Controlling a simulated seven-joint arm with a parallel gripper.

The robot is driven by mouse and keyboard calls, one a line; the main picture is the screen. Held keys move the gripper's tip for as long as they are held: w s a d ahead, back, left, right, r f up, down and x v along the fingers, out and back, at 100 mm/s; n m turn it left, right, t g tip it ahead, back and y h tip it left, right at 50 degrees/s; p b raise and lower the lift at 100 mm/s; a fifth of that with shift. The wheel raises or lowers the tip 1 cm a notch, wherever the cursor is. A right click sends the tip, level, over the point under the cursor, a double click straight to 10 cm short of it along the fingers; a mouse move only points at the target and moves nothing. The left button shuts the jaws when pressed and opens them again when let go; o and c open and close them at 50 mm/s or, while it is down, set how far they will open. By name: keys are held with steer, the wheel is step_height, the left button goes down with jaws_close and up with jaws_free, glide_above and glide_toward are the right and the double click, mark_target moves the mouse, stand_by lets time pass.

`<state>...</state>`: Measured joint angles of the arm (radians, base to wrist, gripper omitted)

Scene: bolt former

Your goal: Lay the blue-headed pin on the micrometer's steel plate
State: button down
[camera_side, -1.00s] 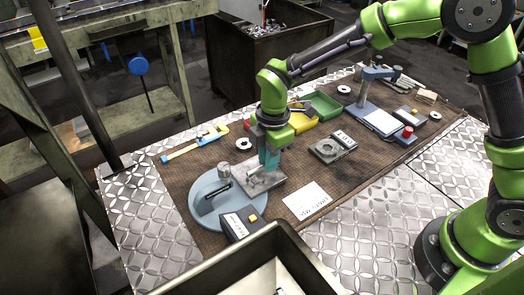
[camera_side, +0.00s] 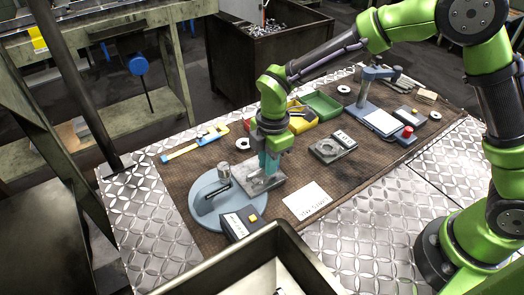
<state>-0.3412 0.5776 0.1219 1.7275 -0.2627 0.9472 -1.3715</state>
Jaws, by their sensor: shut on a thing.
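The micrometer's steel plate (camera_side: 257,187) is a grey slab on the brown mat, against the right side of a round blue-grey base (camera_side: 205,213) with a dark clamp and a grey knob. My gripper (camera_side: 269,170) points down with its teal fingers low over the back part of this plate. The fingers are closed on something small. The blue-headed pin cannot be made out between them, and the gap between fingertips and plate is too small to judge.
A grey block (camera_side: 332,148) stands to the right. Yellow (camera_side: 303,124) and green (camera_side: 322,104) bins are behind. A dark open container (camera_side: 235,270) fills the front edge.

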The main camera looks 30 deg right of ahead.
steer(key=shift+f, duration=0.7)
steer(key=c, duration=1)
jaws_free()
steer(key=shift+c, duration=0.2)
step_height(320, 180, up, 16)
steer(key=d, duration=0.1)
steer(key=s+d+r+m+t, duration=0.2)
steer(key=s+d+m+t, duration=0.1)
steer(key=s+d+m, duration=0.5)
steer(key=s+d+r+m+t+y, duration=0.1)
steer(key=s+d+r+m+t, duration=0.2)
steer(key=s+d+m, duration=0.4)
steer(key=s+m+t, duration=0.1)
steer(key=m, duration=0.6)
steer(key=shift+s+d+r, duration=0.2)
steer(key=shift+d, duration=0.15)
